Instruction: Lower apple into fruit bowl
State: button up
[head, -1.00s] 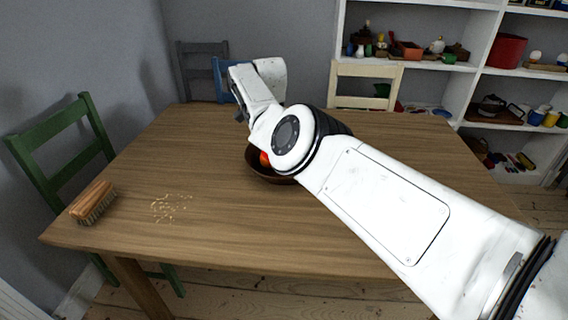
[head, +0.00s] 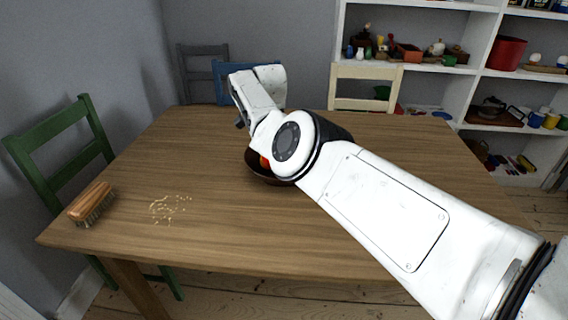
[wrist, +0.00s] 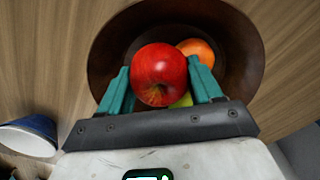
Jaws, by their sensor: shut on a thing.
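In the wrist view a red apple (wrist: 159,75) sits between the two teal fingers of my gripper (wrist: 162,88), which is shut on it. Below it is the dark brown fruit bowl (wrist: 108,52). An orange fruit (wrist: 197,50) lies in the bowl behind the apple, and a yellow-green fruit (wrist: 183,101) shows partly below it. How far the apple is above the bowl's contents is hard to tell. In the head view my arm hides the gripper and most of the bowl (head: 262,176); a bit of red-orange fruit shows at its rim.
The bowl stands on a wooden table (head: 200,240). A brush (head: 92,203) and scattered crumbs (head: 168,207) lie at the table's left. A blue-and-white vessel (wrist: 30,134) is left of the gripper in the wrist view. Chairs stand around the table; shelves (head: 425,90) are behind.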

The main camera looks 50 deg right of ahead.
jog(key=shift+f+b, duration=0.35)
jog(key=shift+f, duration=0.2)
dwell(0.4)
jog(key=o, duration=1.2)
jog(key=shift+c, duration=0.2)
notch_tip(320, 180, up, 11)
jog(key=shift+f+p, duration=0.1)
jog(key=shift+p, duration=0.55)
